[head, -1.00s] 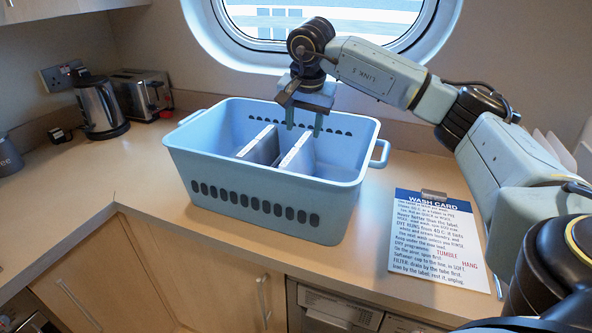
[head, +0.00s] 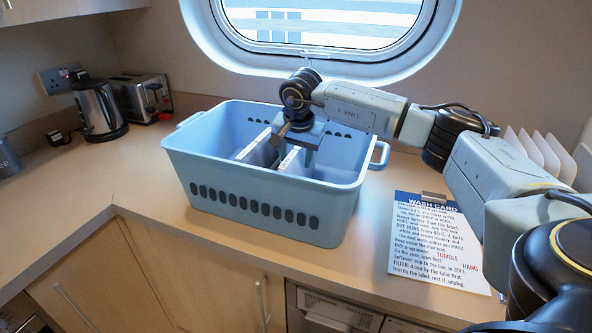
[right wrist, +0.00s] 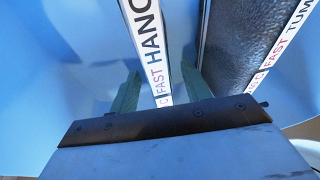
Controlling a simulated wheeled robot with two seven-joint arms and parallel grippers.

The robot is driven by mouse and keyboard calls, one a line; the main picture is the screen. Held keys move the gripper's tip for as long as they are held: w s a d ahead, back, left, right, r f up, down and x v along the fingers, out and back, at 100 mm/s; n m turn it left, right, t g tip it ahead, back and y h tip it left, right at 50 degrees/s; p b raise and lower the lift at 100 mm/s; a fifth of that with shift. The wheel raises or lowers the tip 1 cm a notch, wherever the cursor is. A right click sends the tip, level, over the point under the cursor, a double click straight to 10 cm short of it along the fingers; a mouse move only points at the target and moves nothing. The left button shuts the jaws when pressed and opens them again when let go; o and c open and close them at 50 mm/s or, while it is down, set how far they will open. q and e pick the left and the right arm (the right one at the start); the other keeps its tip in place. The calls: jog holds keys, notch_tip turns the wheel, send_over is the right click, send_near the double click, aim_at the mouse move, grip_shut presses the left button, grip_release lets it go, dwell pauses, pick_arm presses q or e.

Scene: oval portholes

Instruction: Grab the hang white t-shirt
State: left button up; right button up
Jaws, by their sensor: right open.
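My right gripper (head: 294,150) is inside the blue basket, pointing down, open. In the right wrist view its two fingers (right wrist: 160,88) stand on either side of a narrow white label edge reading "FAST HANG" (right wrist: 148,40). I cannot tell whether they touch it. The thin upright piece that carries this label shows in the head view as the right-hand one (head: 289,158), partly hidden by the gripper. A second upright piece, dark grey (right wrist: 235,40), has a label reading "FAST TUM". It appears to be the left-hand one (head: 254,146). My left gripper is out of view.
The blue basket (head: 180,165) stands on the wooden counter (head: 130,180) below the oval porthole. A wash card (head: 435,240) lies at its right, with upright white plates (head: 540,155) behind. A kettle (head: 100,110) and toaster (head: 142,95) stand at the back left.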

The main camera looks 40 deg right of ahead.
jog(key=c, duration=1)
